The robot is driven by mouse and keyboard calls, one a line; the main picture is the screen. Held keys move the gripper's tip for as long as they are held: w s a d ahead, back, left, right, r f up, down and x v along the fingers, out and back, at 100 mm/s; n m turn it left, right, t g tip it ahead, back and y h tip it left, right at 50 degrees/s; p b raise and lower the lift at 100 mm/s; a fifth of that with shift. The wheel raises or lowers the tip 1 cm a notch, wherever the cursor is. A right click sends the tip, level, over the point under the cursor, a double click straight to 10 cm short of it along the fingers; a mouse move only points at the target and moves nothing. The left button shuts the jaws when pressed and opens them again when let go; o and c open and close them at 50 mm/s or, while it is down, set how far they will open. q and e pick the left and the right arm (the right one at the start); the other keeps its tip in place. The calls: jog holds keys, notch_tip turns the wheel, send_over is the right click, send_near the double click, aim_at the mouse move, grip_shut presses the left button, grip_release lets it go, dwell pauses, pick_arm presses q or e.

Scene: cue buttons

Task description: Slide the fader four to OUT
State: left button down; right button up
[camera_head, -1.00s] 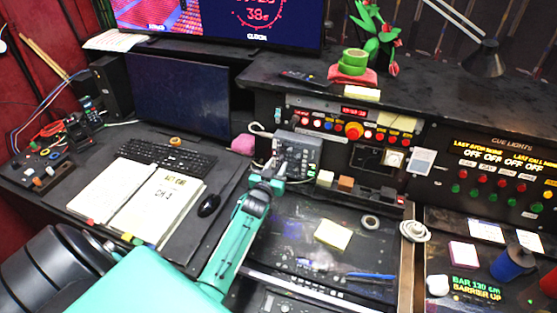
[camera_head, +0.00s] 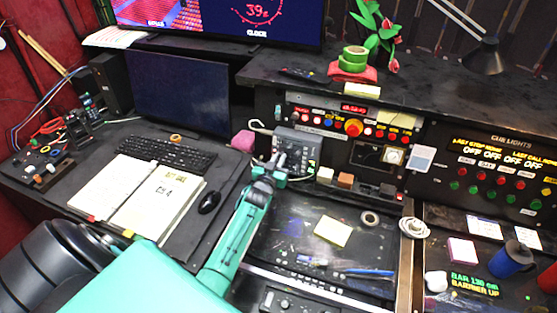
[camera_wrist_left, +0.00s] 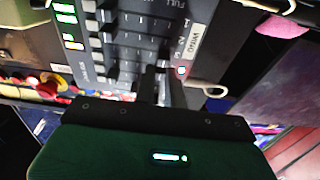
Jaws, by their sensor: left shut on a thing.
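The grey fader panel (camera_head: 300,146) stands upright at the back of the desk, right of the monitor. It also fills the top of the left wrist view (camera_wrist_left: 92,45), with a row of dark fader knobs and lit green and yellow-green buttons. My left gripper (camera_head: 270,170) is at the panel's lower left. In the left wrist view my gripper (camera_wrist_left: 160,80) has its dark fingers against the panel, shut on a fader knob near its labelled edge. The fingers hide most of that knob, and I cannot read its number. My right gripper is not in view.
A red button (camera_head: 354,127) and several small lit buttons sit right of the panel. An open notebook (camera_head: 150,195), keyboard (camera_head: 165,152) and mouse (camera_head: 210,201) lie left of my arm. A yellow note (camera_head: 333,231) lies to its right.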

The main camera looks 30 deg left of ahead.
pick_arm(q)
jog(key=shift+w+d+b, duration=0.15)
jog(key=shift+w+d, duration=0.05)
jog(key=shift+d, duration=0.65)
jog(key=shift+w+d+b, duration=0.15)
jog(key=shift+d, duration=0.65)
jog(key=c, duration=1.4)
grip_release()
jog(key=shift+a, duration=0.1)
jog(key=shift+c, duration=0.2)
jog(key=shift+s, duration=0.1)
jog(key=shift+s+f, duration=0.1)
jog(key=shift+s, duration=0.1)
jog(key=b+v, duration=0.4)
jog(key=v, duration=0.9)
jog(key=shift+s, duration=0.15)
